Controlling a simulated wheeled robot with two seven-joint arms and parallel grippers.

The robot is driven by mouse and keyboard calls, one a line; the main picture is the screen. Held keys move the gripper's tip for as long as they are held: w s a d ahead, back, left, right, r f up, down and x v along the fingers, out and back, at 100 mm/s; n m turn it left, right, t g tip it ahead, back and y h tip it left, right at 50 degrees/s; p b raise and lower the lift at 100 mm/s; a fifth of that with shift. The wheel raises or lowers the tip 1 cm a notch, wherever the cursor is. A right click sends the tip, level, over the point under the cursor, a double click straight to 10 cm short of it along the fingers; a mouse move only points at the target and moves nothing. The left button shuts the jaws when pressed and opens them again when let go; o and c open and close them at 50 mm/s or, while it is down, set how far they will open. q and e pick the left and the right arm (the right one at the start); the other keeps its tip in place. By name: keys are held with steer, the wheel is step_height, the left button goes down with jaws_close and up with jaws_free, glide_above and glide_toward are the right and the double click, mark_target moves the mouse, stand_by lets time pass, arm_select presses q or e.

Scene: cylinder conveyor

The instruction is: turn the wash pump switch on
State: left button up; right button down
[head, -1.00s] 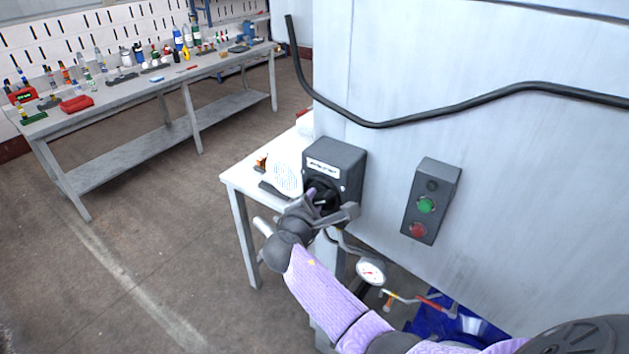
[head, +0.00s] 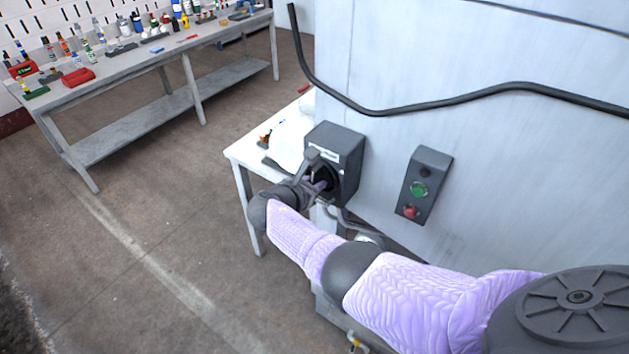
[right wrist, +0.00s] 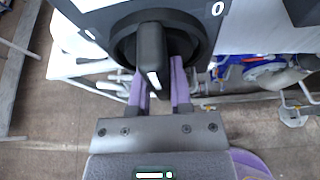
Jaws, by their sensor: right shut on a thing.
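The wash pump switch is a dark grey box (head: 347,147) with a pale label, fixed on the left edge of the pale machine wall. Its black rotary knob (right wrist: 152,50) shows in the right wrist view, with a white mark at its lower end. A white 0 is printed on the box face to its upper right. My right gripper (head: 325,182) is at the front of the box, its purple fingers on either side of the knob and shut on it. The gripper hides much of the knob in the head view. My left gripper is out of view.
A grey control box with a green button (head: 418,189) and a red button (head: 410,211) is right of the switch. A black cable (head: 450,101) crosses the wall above. A white table (head: 240,154) stands behind the gripper. A workbench (head: 130,75) with bottles is far left.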

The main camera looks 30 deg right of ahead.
steer(key=shift+s+f+n+g, duration=0.1)
steer(key=shift+f+n+g, duration=0.05)
steer(key=shift+n+g, duration=0.25)
stand_by(0.3)
steer(key=c, duration=0.5)
jaws_free()
steer(key=shift+c, duration=0.2)
steer(key=p+v, duration=0.4)
steer(key=v, duration=0.6)
